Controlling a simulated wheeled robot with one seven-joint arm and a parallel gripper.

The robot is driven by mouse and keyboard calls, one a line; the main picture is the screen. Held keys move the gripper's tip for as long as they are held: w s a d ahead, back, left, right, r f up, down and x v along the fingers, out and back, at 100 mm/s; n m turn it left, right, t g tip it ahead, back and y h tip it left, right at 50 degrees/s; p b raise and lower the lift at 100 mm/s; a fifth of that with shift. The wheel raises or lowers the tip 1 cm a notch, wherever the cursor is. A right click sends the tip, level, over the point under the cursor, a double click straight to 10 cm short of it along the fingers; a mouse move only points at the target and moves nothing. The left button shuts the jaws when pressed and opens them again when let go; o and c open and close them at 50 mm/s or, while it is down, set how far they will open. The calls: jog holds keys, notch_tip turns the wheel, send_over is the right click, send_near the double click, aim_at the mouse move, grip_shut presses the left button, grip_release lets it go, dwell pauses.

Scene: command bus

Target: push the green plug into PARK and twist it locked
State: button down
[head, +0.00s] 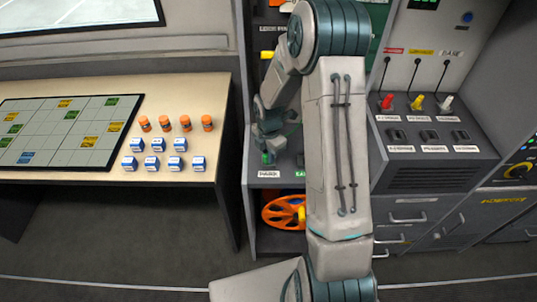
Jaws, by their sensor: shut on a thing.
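The green plug (266,158) shows as a small green piece just under my gripper (265,147). My gripper points down and is shut on the plug, over the grey shelf in the narrow bay left of my arm. The PARK label (268,174) is on the shelf's front edge, directly below the plug. The socket is hidden behind the plug and gripper, so I cannot tell how deep the plug sits or how it is turned.
Red (387,102), yellow (417,102) and white (445,103) corded plugs stand on the right console above black sockets. An orange reel (283,212) sits below the shelf. The left table (190,90) holds a grid board, orange cylinders and blue-white blocks.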

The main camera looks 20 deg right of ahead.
jog(key=c, duration=1.3)
grip_release()
jog(key=shift+f, duration=0.1)
jog(key=shift+c, duration=0.2)
notch_tip(320, 180, up, 13)
jog(key=s+a+r+m+t, duration=0.1)
jog(key=s+r+m, duration=0.4)
jog(key=s+m, duration=0.6)
jog(key=s+a+r+m+t, duration=0.1)
jog(key=s+r+m+t, duration=0.1)
jog(key=s+r+m, duration=0.4)
jog(key=s+m, duration=0.5)
jog(key=shift+s+a+r+m, duration=0.25)
jog(key=shift+s+m, duration=0.05)
jog(key=shift+m, duration=0.1)
